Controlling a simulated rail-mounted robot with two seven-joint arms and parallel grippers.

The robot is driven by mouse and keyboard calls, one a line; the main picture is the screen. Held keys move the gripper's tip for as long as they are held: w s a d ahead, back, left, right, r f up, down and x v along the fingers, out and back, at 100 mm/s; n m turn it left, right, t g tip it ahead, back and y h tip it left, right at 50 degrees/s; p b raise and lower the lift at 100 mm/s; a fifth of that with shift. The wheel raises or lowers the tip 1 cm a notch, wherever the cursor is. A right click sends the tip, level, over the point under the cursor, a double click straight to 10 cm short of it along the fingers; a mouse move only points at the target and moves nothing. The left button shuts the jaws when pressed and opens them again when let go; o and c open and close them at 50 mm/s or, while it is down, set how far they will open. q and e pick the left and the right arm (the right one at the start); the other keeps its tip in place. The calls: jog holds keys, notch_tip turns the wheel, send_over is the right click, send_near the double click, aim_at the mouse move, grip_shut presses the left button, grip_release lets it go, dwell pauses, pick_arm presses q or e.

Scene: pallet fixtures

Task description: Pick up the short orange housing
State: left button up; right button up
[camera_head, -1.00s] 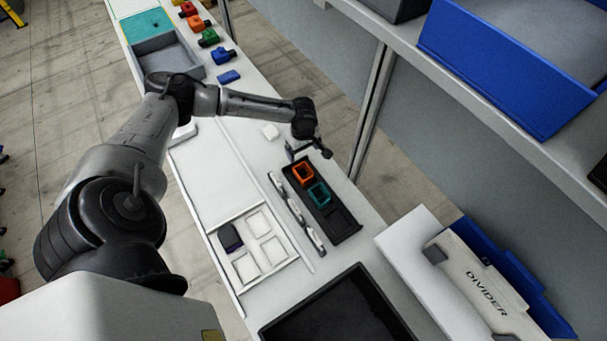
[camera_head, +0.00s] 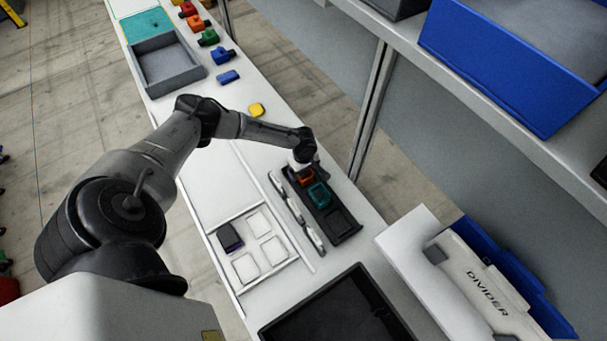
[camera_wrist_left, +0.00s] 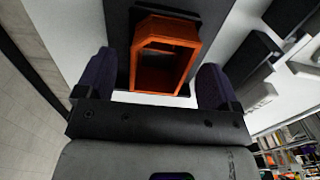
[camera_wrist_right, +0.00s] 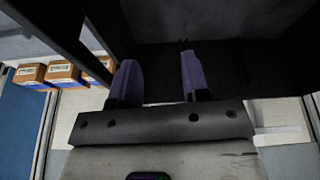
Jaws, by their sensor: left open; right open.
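The short orange housing (camera_head: 306,178) is a hollow, open-topped orange box in the far end of a black tray (camera_head: 347,232). In the left wrist view the orange housing (camera_wrist_left: 165,55) lies ahead of and between the two purple fingers of my left gripper (camera_wrist_left: 159,85). The left gripper is open, with gaps on both sides of the housing. In the head view the left wrist stands right over that end of the tray and partly hides the housing. My right gripper (camera_wrist_right: 154,80) is open and empty in the right wrist view, near dark panels; it is not in the head view.
A teal housing (camera_head: 319,195) sits in the tray beside the orange one. Silver clamps (camera_head: 300,215) line the tray's left side. A white pallet (camera_head: 262,245) with a dark purple part (camera_head: 229,238) stands left. A yellow part (camera_head: 257,109) lies farther back. A shelf overhangs at right.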

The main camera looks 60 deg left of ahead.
pick_arm(q)
jog(key=shift+f, duration=0.8)
jog(key=c, duration=1)
